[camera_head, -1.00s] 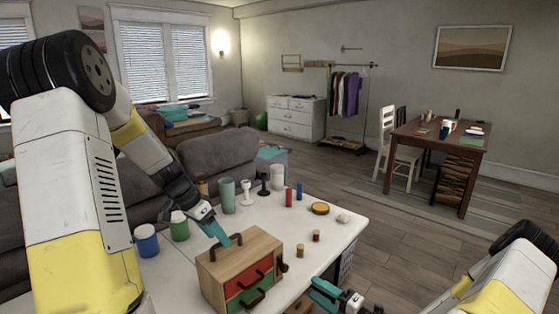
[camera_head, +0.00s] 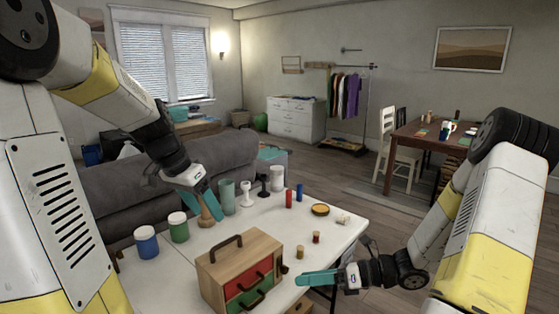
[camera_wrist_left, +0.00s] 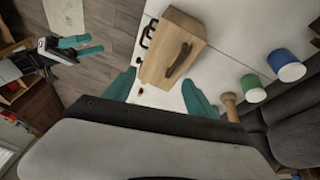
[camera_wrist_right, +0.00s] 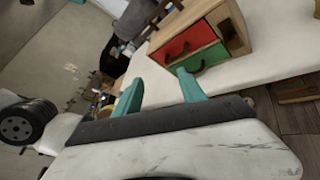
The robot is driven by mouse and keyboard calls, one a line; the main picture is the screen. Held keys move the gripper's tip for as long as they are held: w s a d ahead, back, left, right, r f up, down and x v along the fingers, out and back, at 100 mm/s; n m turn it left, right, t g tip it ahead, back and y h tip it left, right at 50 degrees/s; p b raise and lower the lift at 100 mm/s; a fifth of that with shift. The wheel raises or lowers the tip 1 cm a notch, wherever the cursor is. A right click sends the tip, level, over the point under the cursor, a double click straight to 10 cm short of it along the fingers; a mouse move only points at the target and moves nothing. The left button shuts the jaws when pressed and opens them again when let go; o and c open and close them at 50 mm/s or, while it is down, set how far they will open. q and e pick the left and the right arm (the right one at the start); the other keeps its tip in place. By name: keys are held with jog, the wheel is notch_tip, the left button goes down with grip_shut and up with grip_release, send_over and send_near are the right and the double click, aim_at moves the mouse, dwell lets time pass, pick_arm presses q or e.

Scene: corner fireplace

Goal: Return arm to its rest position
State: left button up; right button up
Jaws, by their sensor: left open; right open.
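My left gripper (camera_head: 208,203) is in the air above the back left of the white table, in front of a wooden pestle-like object (camera_head: 206,216). Its teal fingers are apart and empty in the left wrist view (camera_wrist_left: 158,92). My right gripper (camera_head: 318,278) is at the table's right front edge, right of the wooden box. Its teal fingers are apart and empty in the right wrist view (camera_wrist_right: 158,92). The wooden box (camera_head: 225,272) has a top handle, a red drawer (camera_head: 240,285) and a green drawer (camera_head: 262,294), and stands clear of both grippers.
A blue jar (camera_head: 147,245) and green jar (camera_head: 178,230) stand left on the table. Cups, small cylinders and a round dish (camera_head: 320,210) stand at the back and right. A grey sofa (camera_head: 150,185) borders the table behind.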

pick_arm(q)
jog(key=s+d+r+n+t, duration=0.1)
jog(key=s+d+r+n, duration=0.1)
jog(key=s, duration=0.6)
jog(key=s+d+r+n+t+y, duration=0.1)
jog(key=s+d+r+n+t, duration=0.1)
jog(key=s, duration=0.6)
notch_tip(320, 180, up, 2)
jog(key=shift+n+t, duration=0.3)
jog(key=shift+n, duration=0.6)
pick_arm(e)
jog(key=s+d+r+n+t+h, duration=0.1)
jog(key=s+r+n+h, duration=0.3)
jog(key=r+n, duration=0.4)
jog(key=s+d+r+n+t+h, duration=0.1)
jog(key=s+d+r+n+h, duration=0.2)
jog(key=r+n, duration=0.5)
jog(key=s+d+r+n+t+h, duration=0.1)
jog(key=s+r+n+h, duration=0.3)
jog(key=r+n, duration=0.4)
jog(key=d+n+h, duration=0.1)
jog(key=n, duration=0.3)
jog(key=shift+s+d+t+h, duration=0.3)
